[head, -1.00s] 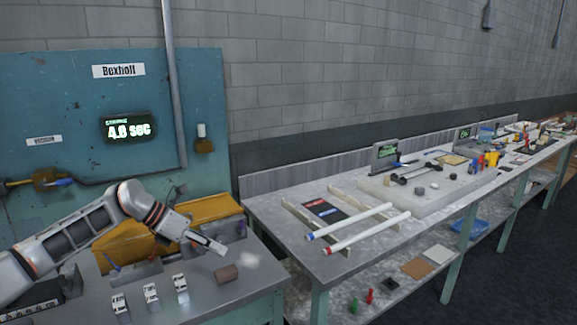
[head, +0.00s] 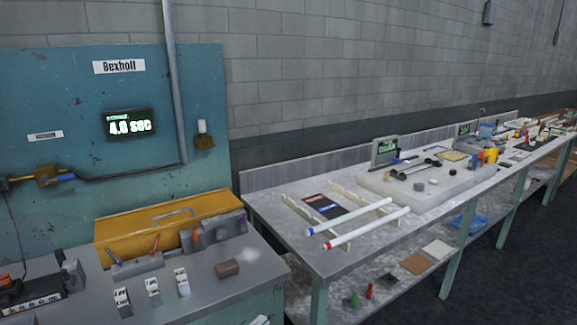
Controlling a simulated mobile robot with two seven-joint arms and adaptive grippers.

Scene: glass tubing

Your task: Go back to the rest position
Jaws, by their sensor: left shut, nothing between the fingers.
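My left gripper (head: 258,320) shows only as a pale tip at the bottom edge of the head view, low in front of the left bench (head: 225,292). It is shut and empty; most of it and its arm are out of frame. My right gripper is not in view. Two white tubes, one with a blue end (head: 350,217) and one with a red end (head: 366,229), lie across two pale rails on the long bench (head: 275,213).
The left bench carries a yellow toolbox (head: 125,236), several small white clips, a brown block (head: 228,268) and a dark power strip (head: 32,306). A teal panel (head: 60,100) with a display reading 4.0 SEC stands behind. The long bench runs right, with a pale slab (head: 440,196).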

